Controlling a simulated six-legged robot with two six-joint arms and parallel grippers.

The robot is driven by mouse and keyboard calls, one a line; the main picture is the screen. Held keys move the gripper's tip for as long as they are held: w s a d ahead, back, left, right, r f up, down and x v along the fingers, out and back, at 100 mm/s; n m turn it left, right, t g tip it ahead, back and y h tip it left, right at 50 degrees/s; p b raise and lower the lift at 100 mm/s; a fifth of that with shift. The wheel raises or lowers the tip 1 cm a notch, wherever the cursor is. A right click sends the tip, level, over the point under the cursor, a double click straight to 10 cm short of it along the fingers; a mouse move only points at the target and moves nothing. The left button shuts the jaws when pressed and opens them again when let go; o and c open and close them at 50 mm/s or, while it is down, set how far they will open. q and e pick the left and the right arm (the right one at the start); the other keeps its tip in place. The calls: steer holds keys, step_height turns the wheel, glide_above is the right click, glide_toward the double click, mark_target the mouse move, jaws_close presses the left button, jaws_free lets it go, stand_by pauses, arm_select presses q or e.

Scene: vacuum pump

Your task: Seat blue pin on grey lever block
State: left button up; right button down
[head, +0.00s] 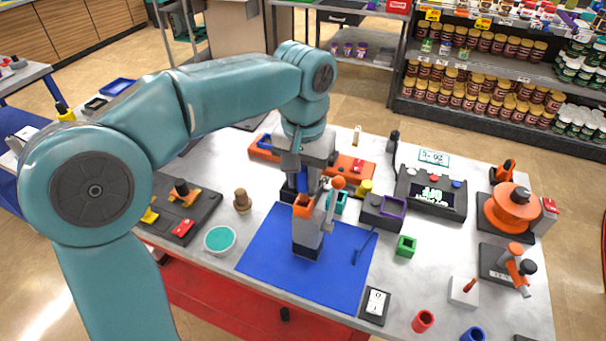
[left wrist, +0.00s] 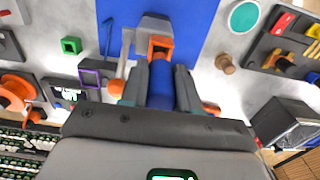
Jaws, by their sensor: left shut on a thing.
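The grey lever block (head: 306,239) stands upright on a blue mat (head: 262,258), with an orange collar (head: 304,207) at its top and a lever with an orange ball (head: 338,182) at its side. My left gripper (head: 298,186) is right behind and above the collar. In the left wrist view, my left gripper (left wrist: 160,78) is shut on the blue pin (left wrist: 160,92). The pin's far end points at the orange collar (left wrist: 160,46) and overlaps it in this view. I cannot tell whether the pin touches or enters it. My right gripper is not in view.
A grey box with a purple rim (head: 383,208) and a green square cup (head: 405,246) stand right of the mat. A blue hooked tool (head: 364,247) lies on the mat. A round teal dish (head: 220,239) and a brown knob piece (head: 242,202) are to the left.

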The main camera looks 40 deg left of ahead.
mark_target(303, 191)
arm_select(q)
steer(key=shift+f, duration=0.3)
stand_by(0.4)
steer(key=shift+f+b, duration=0.35)
steer(key=shift+b, duration=0.1)
steer(key=shift+s+f, duration=0.1)
steer(key=shift+f, duration=0.2)
steer(key=shift+f+b, duration=0.3)
steer(key=shift+b, duration=0.1)
steer(key=shift+f, duration=0.3)
steer(key=shift+f, duration=0.25)
stand_by(0.5)
steer(key=o, duration=1.1)
